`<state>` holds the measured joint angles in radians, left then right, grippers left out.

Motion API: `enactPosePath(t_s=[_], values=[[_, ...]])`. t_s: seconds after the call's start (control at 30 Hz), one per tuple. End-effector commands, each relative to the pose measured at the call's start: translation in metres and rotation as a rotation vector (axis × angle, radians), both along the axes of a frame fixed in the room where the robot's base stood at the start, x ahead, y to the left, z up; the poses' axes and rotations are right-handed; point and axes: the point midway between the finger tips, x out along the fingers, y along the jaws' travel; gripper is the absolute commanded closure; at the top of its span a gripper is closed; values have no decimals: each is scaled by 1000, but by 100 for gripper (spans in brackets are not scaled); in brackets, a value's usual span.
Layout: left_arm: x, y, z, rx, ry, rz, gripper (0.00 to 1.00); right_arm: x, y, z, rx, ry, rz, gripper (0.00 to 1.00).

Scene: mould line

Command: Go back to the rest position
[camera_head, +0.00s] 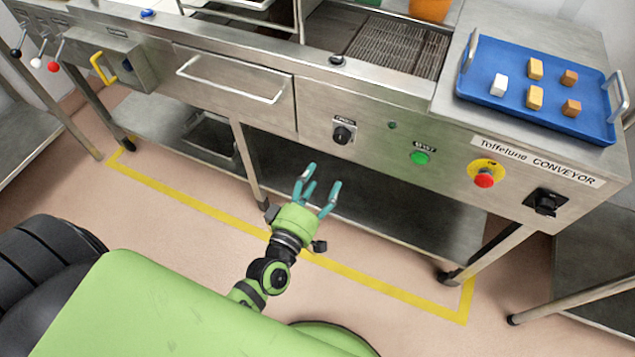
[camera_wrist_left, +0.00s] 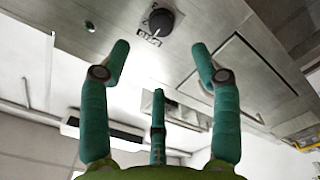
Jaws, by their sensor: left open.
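My left gripper (camera_head: 318,190) is green with teal fingers. In the head view it hangs in front of the conveyor bench (camera_head: 380,130), below the black knob (camera_head: 342,133) on the front panel. Its fingers are spread open and nothing is between them. In the left wrist view the open fingers (camera_wrist_left: 160,75) point up toward the panel, and the knob (camera_wrist_left: 159,22) shows beyond them. The fingers look apart from the panel. My right gripper is in neither view.
A blue tray (camera_head: 470,80) with several small blocks sits on the bench's right end. The panel carries a green button (camera_head: 419,157), a red stop button (camera_head: 484,180) and a black switch (camera_head: 545,203). A drawer handle (camera_head: 230,85) sticks out at left. A lower shelf (camera_head: 400,215) lies beneath.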

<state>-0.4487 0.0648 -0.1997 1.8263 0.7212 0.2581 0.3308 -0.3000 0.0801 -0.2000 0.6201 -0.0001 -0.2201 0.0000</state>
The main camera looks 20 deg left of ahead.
Motion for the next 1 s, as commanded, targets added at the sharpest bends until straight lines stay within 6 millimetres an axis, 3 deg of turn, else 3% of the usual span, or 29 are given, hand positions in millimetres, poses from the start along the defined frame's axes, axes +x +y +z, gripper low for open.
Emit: enactPosePath(t_s=[0.33, 0.47, 0.57, 0.63, 0.77, 0.9, 1.0], values=[[0, 0, -1, 1, 1, 0, 37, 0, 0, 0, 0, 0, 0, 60], [-2, -3, -23, 54, 56, -22, 37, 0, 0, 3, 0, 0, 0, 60], [-13, -9, -71, 166, 168, -72, 37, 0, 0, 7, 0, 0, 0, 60], [-29, -12, -118, 273, 280, -129, 37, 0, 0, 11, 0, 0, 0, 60], [-76, -11, -205, 484, 503, -265, 37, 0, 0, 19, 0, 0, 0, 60], [-148, 2, -284, 688, 739, -437, 37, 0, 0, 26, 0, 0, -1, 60], [-209, 16, -326, 813, 900, -572, 37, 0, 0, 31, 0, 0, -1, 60]])
